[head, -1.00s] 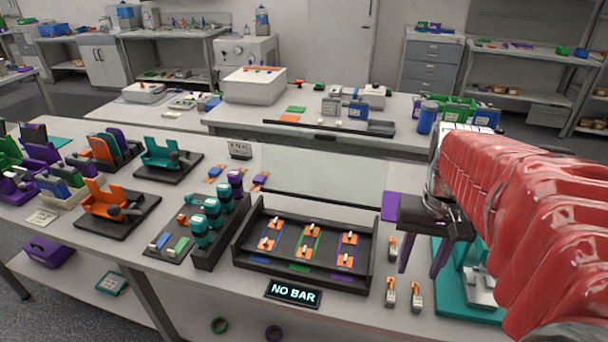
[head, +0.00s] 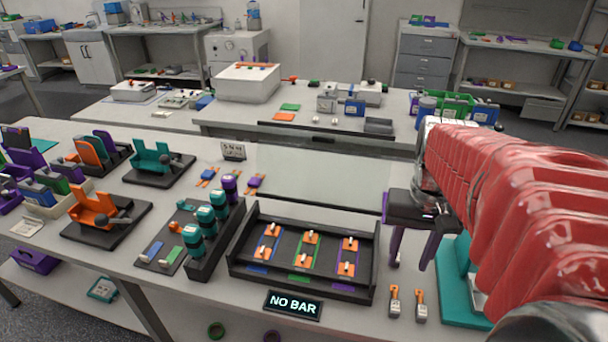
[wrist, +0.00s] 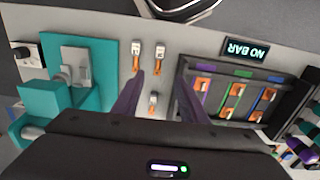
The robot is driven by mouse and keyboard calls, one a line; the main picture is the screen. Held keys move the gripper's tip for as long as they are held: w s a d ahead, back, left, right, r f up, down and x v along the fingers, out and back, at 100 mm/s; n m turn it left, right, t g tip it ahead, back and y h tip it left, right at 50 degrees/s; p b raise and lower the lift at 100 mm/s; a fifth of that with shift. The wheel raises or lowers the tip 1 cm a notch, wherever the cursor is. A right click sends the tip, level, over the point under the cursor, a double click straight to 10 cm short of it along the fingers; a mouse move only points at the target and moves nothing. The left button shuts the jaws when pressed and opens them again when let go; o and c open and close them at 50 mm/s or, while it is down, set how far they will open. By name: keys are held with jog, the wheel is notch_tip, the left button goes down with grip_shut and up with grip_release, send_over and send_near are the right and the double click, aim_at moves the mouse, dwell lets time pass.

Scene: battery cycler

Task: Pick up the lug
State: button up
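Three small grey lugs with orange tips lie on the bench right of the black tray. Two lie side by side near the front edge, a left one (head: 394,301) and a right one (head: 420,305); in the wrist view they show at the top (wrist: 136,56) and (wrist: 160,54). The third lug (wrist: 153,101) lies between my finger lines in the wrist view; in the head view it is mostly hidden behind my fingers. My gripper (head: 410,265) points down above it, fingers spread and empty. The wrist view shows both purple fingers (wrist: 157,88) apart, not touching the lug.
The black tray (head: 373,285) with several orange-ended strips stands left of my gripper. A "NO BAR" display (head: 293,305) sits before it. A teal fixture (head: 455,300) stands close on the right, also left in the wrist view (wrist: 102,75). Bench around the front lugs is clear.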

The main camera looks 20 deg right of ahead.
send_over(396, 299)
jog(key=f, duration=0.8)
jog(key=shift+w, duration=0.2)
jog(key=shift+f, duration=0.15)
jog(key=shift+s+f, duration=0.15)
jog(key=shift+f, duration=2.35)
jog(key=shift+c, duration=0.4)
grip_shut()
